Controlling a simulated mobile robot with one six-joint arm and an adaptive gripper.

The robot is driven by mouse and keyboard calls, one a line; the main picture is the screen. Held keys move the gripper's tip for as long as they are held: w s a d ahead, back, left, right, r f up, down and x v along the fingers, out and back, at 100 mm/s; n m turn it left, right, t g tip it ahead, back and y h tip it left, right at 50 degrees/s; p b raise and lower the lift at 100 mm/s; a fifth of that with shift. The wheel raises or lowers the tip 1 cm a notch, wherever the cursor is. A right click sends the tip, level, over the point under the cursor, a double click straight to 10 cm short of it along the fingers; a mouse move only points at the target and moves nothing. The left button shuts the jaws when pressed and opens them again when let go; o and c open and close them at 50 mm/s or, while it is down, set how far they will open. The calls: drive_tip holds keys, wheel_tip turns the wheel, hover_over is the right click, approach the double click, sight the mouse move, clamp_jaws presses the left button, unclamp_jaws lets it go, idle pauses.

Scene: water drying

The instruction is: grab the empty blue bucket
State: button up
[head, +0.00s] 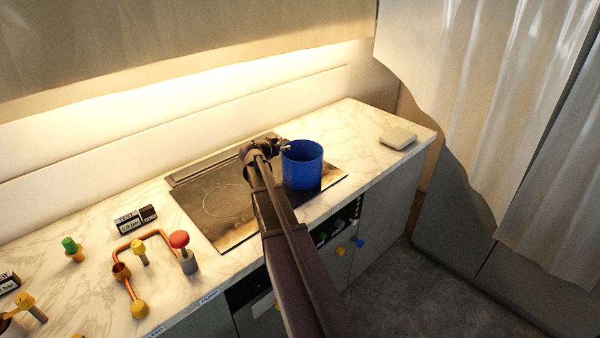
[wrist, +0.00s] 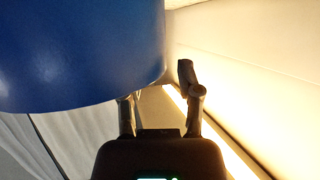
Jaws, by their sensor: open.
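The blue bucket (head: 303,168) stands upright on the black cooktop (head: 222,203) at its right end. Its inside, as far as it shows, looks empty. My gripper (head: 284,147) is open at the bucket's left rim in the head view. In the wrist view the bucket (wrist: 80,50) fills the upper left. One finger of my gripper (wrist: 160,90) runs up to the bucket's edge, and its tip is hidden by the bucket. The other finger is clear of the bucket on the right. I cannot tell whether either finger touches it.
A light block (head: 398,137) lies on the counter to the right. Orange piping (head: 145,240) with a red-topped valve (head: 180,241) and yellow knobs stands at the left. A small black display box (head: 137,219) sits behind it. The back wall (head: 180,118) is close to the cooktop.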

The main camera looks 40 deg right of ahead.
drive_tip(key=shift+w+d+f, duration=0.2)
drive_tip(key=shift+d, duration=0.3)
